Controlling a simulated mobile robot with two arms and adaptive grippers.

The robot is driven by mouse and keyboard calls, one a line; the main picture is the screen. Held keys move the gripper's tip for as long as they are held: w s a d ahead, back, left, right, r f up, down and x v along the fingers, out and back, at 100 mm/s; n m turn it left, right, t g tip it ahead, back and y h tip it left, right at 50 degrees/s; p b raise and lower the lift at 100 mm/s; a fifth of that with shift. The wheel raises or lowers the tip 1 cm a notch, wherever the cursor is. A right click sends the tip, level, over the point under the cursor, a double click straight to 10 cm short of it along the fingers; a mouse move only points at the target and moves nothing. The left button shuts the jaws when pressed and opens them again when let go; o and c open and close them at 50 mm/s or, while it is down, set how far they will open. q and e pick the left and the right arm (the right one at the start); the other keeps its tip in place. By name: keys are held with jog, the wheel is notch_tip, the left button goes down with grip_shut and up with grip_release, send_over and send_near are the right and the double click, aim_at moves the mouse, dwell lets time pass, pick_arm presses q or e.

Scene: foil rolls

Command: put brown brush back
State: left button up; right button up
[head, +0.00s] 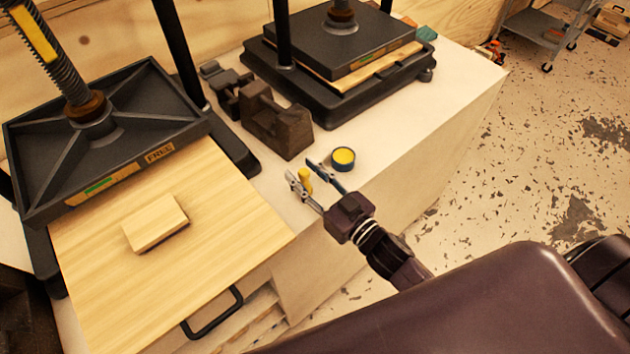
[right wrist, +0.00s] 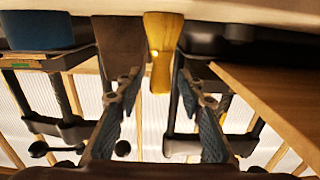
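A small yellow-brown flared piece (head: 305,180), possibly the brush, stands on the pale bench top. It also shows in the right wrist view (right wrist: 162,50); I see no bristles on it. My right gripper (head: 311,176) is open at the bench's front edge, with its fingers on either side of this piece. In the right wrist view the right gripper's fingers (right wrist: 158,85) are spread, with a gap to the piece. A dark brown slotted block (head: 278,127) sits behind it on the bench. My left gripper is not in view.
A round blue tin with a yellow top (head: 343,158) stands just right of my right gripper. A black press (head: 105,135) with a wooden board (head: 85,270) and small wood block (head: 155,222) is at left. Another press (head: 335,50) stands behind.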

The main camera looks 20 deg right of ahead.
pick_arm(q)
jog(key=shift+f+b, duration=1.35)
jog(key=shift+b, duration=0.1)
pick_arm(e)
jog(key=v, duration=1.2)
jog(key=shift+r, duration=0.15)
jog(key=s+d+f+m+g+h, duration=0.1)
jog(key=s+d+f+g+h, duration=0.15)
jog(key=f, duration=0.95)
jog(key=s+d+f+g+h, duration=0.1)
jog(key=s+d+f+g, duration=0.15)
jog(key=f, duration=0.95)
jog(key=s+d+f+m+g+h, duration=0.1)
jog(key=s+f+g+h, duration=0.15)
jog(key=f, duration=0.95)
jog(key=s+f+g, duration=0.4)
jog(key=s+f, duration=0.5)
jog(key=s, duration=0.3)
jog(key=s+a+f+g, duration=0.1)
jog(key=s+f+g, duration=0.3)
jog(key=s+f, duration=0.6)
jog(key=shift+s+a, duration=0.25)
jog(key=shift+s, duration=0.85)
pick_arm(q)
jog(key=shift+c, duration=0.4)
pick_arm(e)
jog(key=shift+g, duration=0.25)
